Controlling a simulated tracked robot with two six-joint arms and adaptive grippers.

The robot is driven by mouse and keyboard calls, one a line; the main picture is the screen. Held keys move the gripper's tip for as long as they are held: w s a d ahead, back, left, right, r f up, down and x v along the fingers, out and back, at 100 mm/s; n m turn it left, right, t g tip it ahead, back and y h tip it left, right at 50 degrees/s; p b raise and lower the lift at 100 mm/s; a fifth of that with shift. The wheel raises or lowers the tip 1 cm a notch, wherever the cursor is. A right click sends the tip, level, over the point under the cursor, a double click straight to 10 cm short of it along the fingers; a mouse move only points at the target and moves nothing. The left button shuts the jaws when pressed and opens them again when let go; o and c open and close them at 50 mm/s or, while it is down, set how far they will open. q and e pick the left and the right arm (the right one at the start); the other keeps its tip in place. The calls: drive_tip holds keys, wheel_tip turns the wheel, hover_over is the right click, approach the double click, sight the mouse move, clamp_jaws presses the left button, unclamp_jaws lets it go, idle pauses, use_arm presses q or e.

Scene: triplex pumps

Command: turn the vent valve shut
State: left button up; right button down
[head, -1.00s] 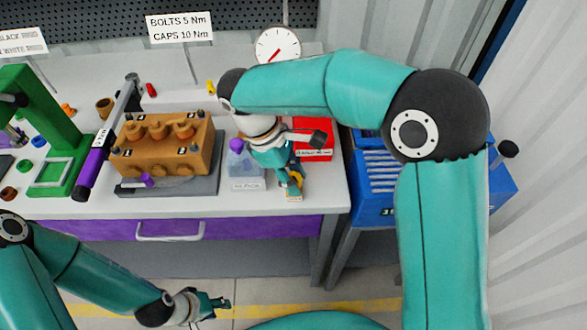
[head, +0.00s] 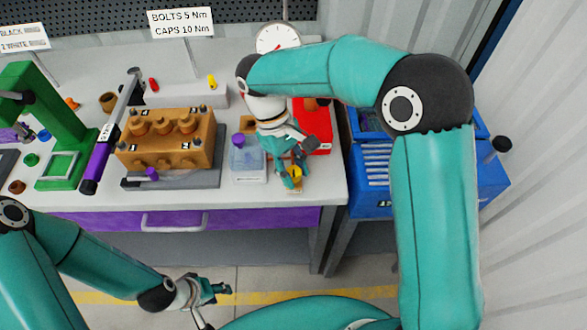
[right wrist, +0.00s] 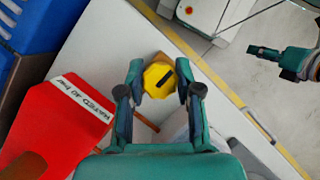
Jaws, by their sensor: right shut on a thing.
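The vent valve shows as a yellow knob with a dark bar across its top (right wrist: 159,77). It also shows near the front right of the bench in the head view (head: 296,173). My right gripper (right wrist: 159,88) has a finger on either side of the knob and is closed on it. In the head view my right gripper (head: 291,174) partly hides the valve. My left gripper (head: 219,288) is low in front of the bench, empty, with its fingertips apart. It also shows at the upper right of the right wrist view (right wrist: 277,62).
A clear box with a purple cap (head: 246,160) stands left of my right gripper. A red tray (head: 318,145) lies to its right. The orange pump block (head: 165,148) stands further left. A dial gauge (head: 277,39) is behind. Blue bins (head: 376,208) stand beyond the bench's right edge.

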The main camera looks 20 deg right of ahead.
drive_tip(key=shift+w+r, duration=0.1)
drive_tip(key=shift+w, duration=0.05)
drive_tip(key=c, duration=0.8)
unclamp_jaws()
drive_tip(key=v, duration=1.1)
drive_tip(key=shift+w+r, duration=0.15)
drive_tip(key=shift+r, duration=0.25)
